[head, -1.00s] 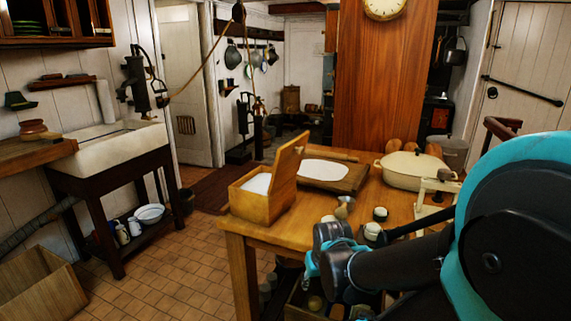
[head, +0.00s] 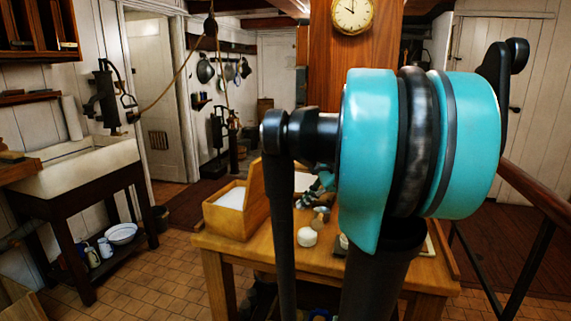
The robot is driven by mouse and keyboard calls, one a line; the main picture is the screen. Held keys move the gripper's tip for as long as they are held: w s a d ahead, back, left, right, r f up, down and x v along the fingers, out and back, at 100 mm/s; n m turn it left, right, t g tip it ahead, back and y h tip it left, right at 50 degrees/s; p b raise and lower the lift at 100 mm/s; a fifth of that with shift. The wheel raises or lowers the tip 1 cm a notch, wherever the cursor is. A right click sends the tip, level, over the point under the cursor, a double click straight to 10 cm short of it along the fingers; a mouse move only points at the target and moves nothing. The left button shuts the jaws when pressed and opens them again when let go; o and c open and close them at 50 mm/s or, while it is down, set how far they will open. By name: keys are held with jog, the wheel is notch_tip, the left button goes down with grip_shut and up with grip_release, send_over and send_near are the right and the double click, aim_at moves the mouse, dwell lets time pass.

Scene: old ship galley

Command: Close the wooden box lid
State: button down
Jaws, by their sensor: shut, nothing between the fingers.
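The wooden box (head: 226,221) stands on the left end of the wooden table, with white contents showing inside. Its lid (head: 256,189) is open and stands up, tilted, along the box's right side. My gripper (head: 322,187) shows small, in teal and dark parts, over the table to the right of the lid. My own arm hides much of it, so its fingertips are not clear. It is shut and empty, and appears apart from the lid.
A white-topped jar (head: 307,237) stands on the table (head: 262,251) right of the box, with small items behind it. My arm covers the table's right part. The sink (head: 78,170) is left, with free tiled floor between.

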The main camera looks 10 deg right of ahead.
jog(key=w+d+r+m+t+y, duration=0.1)
jog(key=w+d+r+m, duration=0.2)
jog(key=r, duration=0.4)
jog(key=w+d+r+m+t+y, duration=0.1)
jog(key=d+r+m+y, duration=0.1)
jog(key=d+r+m, duration=0.35)
jog(key=w+a+f, duration=0.1)
jog(key=w+a, duration=0.2)
jog(key=a, duration=0.2)
jog(key=w+a+f+n, duration=0.1)
jog(key=w+a+f, duration=0.1)
jog(key=w+a, duration=0.2)
jog(key=a, duration=0.2)
jog(key=shift+a+f, duration=0.2)
jog(key=shift+a, duration=0.1)
